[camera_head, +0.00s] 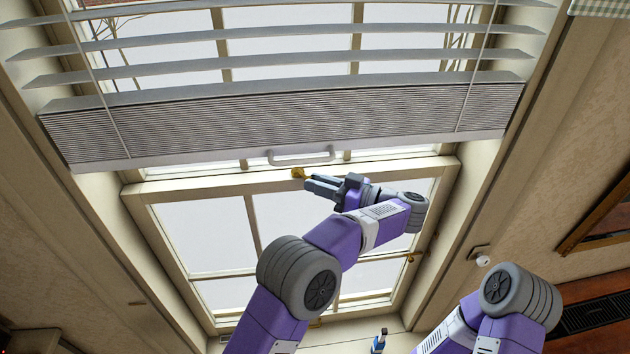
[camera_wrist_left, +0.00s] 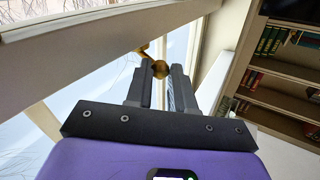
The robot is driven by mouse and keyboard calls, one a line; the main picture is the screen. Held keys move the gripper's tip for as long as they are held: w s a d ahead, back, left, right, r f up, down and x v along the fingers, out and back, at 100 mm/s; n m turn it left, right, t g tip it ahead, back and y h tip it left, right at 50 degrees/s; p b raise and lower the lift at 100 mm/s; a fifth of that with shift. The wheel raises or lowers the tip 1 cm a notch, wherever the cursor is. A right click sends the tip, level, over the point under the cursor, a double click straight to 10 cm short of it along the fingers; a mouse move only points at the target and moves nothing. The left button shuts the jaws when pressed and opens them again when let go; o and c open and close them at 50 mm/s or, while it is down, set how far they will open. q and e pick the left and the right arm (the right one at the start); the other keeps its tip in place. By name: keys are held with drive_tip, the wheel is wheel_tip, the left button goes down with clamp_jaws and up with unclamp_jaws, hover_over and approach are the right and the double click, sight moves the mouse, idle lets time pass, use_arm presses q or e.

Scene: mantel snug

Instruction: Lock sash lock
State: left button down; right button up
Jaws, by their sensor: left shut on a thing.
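The brass sash lock (camera_head: 298,173) sits on the window's meeting rail (camera_head: 230,183), just below the blind's white handle. My left gripper (camera_head: 308,183) reaches it from the right, with its fingers pointing left. In the left wrist view, the gripper (camera_wrist_left: 160,76) is shut on the round brass knob of the sash lock (camera_wrist_left: 160,68), which shows between the fingertips. A brass arm runs up and left from the knob. The lock's base is mostly hidden. My right arm shows at the bottom right of the head view, but its gripper is out of the picture.
The stacked blind (camera_head: 300,124) and its white handle (camera_head: 302,157) hang close above the lock. A small blue-and-white object (camera_head: 379,342) stands at the sill. A white knob (camera_head: 482,260) is on the right wall. Bookshelves (camera_wrist_left: 285,75) show in the left wrist view.

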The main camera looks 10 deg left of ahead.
use_arm(q)
drive_tip(key=shift+w+d+n+g, duration=0.3)
drive_tip(key=shift+n+g, duration=0.3)
drive_tip(key=shift+g, duration=0.3)
drive_tip(key=shift+w+g+y, duration=0.1)
drive_tip(key=shift+g+y, duration=0.2)
drive_tip(key=c, duration=1)
unclamp_jaws()
drive_tip(key=shift+a, duration=0.1)
drive_tip(key=shift+a+t, duration=0.1)
drive_tip(key=shift+t, duration=0.4)
